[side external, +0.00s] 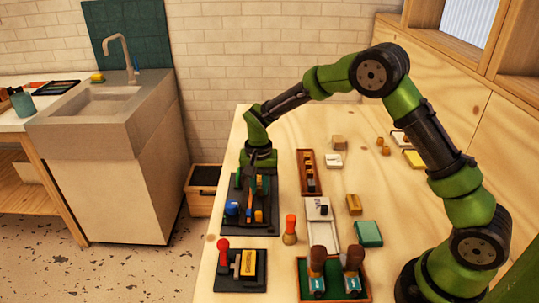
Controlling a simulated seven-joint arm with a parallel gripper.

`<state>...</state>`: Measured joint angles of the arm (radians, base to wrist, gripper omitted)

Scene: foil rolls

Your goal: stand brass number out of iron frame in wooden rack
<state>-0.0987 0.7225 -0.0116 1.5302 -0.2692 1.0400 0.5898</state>
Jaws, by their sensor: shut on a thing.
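My gripper (260,176) points down over the far part of a dark tray (265,229) on the left of the table. It is shut on a small brass-coloured piece (262,184), mostly hidden by the fingers; I cannot read which number it is. I cannot tell whether the piece touches the tray. A narrow reddish-brown wooden rack (307,153) lies to the right of my gripper, with several small brass and dark pieces in it. A second dark frame (230,288), with a red-knobbed lever and a yellow-and-black block, lies at the near left. I cannot tell which is the iron frame.
A blue piece (232,208) and yellow pieces sit in the dark tray. A red-topped tool (290,229) stands right of it. A green-lined tray (361,293) with two brown-handled tools is in front. A pale tray (332,234) and teal box (368,233) lie right.

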